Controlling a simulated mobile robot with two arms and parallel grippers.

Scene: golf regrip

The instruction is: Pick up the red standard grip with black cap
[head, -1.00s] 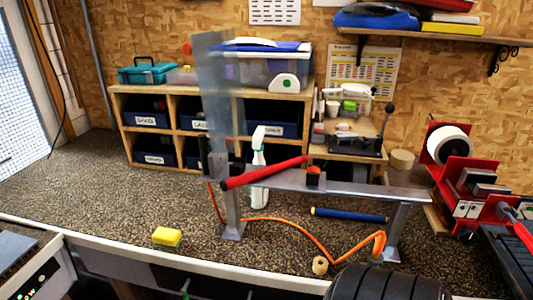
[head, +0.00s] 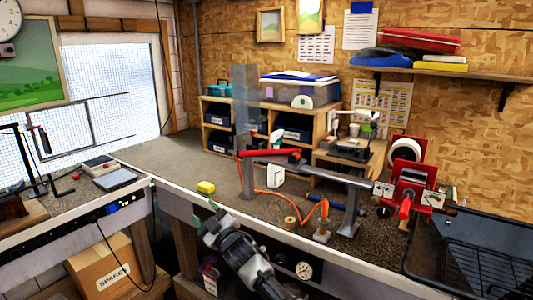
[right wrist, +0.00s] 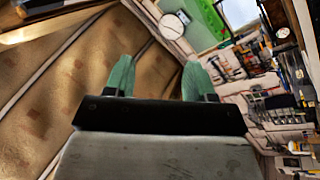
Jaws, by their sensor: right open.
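A long red grip (head: 268,153) lies along the top of a metal stand on the workbench in the head view. A dark piece shows close to its right end; I cannot tell whether it is a black cap. My right gripper (head: 206,214) has green fingertips and is in front of the bench, lower left of the grip and well apart from it. It is open and empty. In the right wrist view, the open fingers (right wrist: 157,78) have nothing between them, and no grip shows. My left gripper is not in view.
A yellow sponge (head: 206,187), a blue grip (head: 326,200) and an orange hose (head: 285,219) lie near the stand. A red holder with a white roll (head: 406,150) stands to the right. A cardboard box (head: 102,270) sits below the left bench.

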